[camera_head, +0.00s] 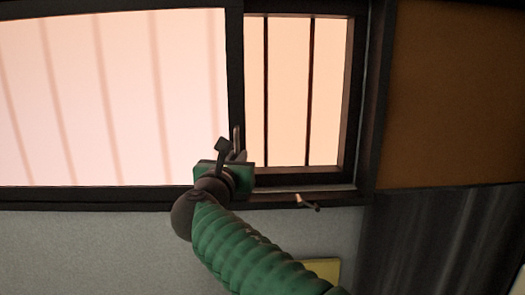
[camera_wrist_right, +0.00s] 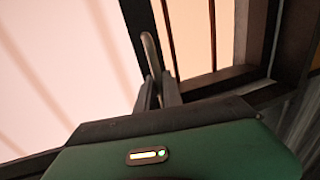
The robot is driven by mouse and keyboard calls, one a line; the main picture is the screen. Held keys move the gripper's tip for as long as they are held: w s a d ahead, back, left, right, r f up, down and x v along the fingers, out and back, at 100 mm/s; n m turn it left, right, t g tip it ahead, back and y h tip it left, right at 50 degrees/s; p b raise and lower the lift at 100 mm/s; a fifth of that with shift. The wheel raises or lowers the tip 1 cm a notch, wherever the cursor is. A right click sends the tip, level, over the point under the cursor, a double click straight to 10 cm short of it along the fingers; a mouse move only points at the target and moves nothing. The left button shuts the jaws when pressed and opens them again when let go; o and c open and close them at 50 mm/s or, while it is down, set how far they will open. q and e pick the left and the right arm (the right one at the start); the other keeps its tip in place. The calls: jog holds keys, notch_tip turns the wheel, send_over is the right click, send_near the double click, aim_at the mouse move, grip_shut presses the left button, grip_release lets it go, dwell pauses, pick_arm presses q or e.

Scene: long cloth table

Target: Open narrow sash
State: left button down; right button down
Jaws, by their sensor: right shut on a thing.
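The sash is a pale, faintly striped pane (camera_head: 110,90) in a dark frame, filling the left of the head view. Its right stile (camera_head: 235,70) stands left of a narrower section (camera_head: 287,90) with dark vertical bars. A slim metal handle (camera_head: 237,138) is upright on the lower part of this stile; it also shows in the right wrist view (camera_wrist_right: 150,48). My right gripper (camera_head: 236,157) is shut on the handle, its fingers (camera_wrist_right: 159,88) around the handle's lower end. The exact contact is partly hidden. My left gripper is not in view.
A dark sill (camera_head: 100,196) runs below the window. A small latch-like piece (camera_head: 306,202) sticks out below the barred section. A brown panel (camera_head: 455,95) and dark surface (camera_head: 430,240) are at right. A yellow object (camera_head: 322,268) shows low behind my arm.

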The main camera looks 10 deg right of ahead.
jog(key=shift+w+a+f, duration=0.1)
jog(key=shift+w+a, duration=0.05)
jog(key=shift+a, duration=0.8)
jog(key=shift+w+a+f, duration=0.1)
jog(key=shift+a, duration=0.85)
jog(key=c, duration=1.8)
grip_release()
jog(key=shift+d, duration=0.1)
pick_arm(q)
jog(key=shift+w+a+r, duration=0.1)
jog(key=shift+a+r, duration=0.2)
pick_arm(e)
jog(key=shift+d+r, duration=0.15)
jog(key=shift+d, duration=0.25)
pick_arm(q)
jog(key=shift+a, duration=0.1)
pick_arm(e)
jog(key=shift+a, duration=0.15)
